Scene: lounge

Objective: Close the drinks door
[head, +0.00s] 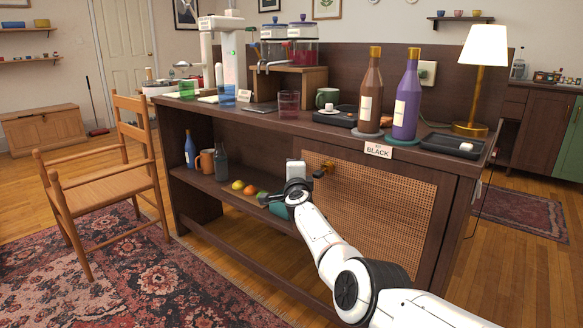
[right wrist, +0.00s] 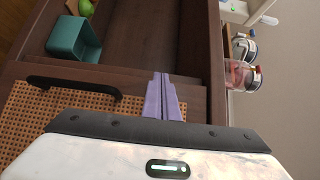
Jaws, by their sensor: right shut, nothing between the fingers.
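The drinks door is a dark-framed panel with woven cane (head: 375,210) on the right part of the sideboard front. In the head view its handle (head: 325,168) is near the upper left corner. In the right wrist view the dark bar handle (right wrist: 75,87) and cane (right wrist: 30,112) lie left of my fingers. My right gripper (head: 296,168) is at the door's left edge, in front of the open shelf's right end. Its purple fingers (right wrist: 160,78) are shut and empty, beside the handle; I cannot tell whether they touch the door. My left gripper is not in view.
The sideboard top (head: 270,120) holds a purple bottle (head: 407,100), a brown bottle (head: 370,95), a lamp (head: 478,85) and drink dispensers. The open shelf (head: 225,188) holds fruit, bottles and a teal bin (right wrist: 75,42). A wooden chair (head: 100,185) stands at left.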

